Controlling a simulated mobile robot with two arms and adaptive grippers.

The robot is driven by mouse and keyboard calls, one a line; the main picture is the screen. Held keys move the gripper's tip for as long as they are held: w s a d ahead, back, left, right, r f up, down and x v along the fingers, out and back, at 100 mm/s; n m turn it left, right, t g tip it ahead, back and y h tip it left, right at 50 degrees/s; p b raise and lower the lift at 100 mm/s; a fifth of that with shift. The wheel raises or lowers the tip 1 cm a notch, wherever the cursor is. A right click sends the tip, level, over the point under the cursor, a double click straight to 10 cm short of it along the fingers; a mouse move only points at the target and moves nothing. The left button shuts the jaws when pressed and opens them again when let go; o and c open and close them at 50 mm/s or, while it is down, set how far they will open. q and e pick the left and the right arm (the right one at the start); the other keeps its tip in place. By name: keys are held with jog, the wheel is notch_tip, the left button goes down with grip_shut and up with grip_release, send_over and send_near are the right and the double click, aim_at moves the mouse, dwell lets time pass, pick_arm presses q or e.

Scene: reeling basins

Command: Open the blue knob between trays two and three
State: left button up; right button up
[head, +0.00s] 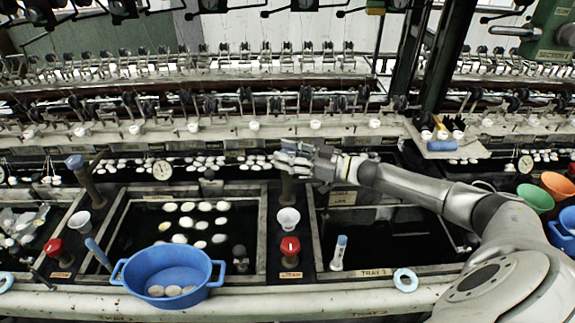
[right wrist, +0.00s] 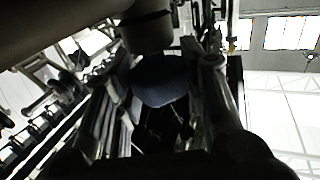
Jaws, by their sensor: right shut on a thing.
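A post with a blue knob (head: 75,162) stands between the middle basin and the left basin, and no gripper is near it. Another dark post (head: 287,188) stands between the middle basin and the right basin, which is labelled TRAY 1. My right gripper (head: 291,160) is at the top of this second post, shut on its knob. The gripper hides that knob in the head view. In the right wrist view the dark blue knob (right wrist: 160,82) shows between the fingers. My left gripper is not in view.
The middle basin (head: 263,240) holds several white cocoons. A blue colander (head: 168,270) sits on its front edge. Red knobs (head: 290,246) and white cups (head: 288,219) stand on the dividers. Green and orange bowls (head: 535,199) are at right.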

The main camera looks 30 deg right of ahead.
jog(key=shift+n+g+y+b, duration=0.35)
jog(key=shift+n+g+y, duration=0.05)
jog(key=shift+n+y, duration=0.1)
jog(key=o, duration=1)
jog(key=shift+d, duration=0.1)
jog(key=v, duration=1.2)
jog(key=shift+w, duration=0.1)
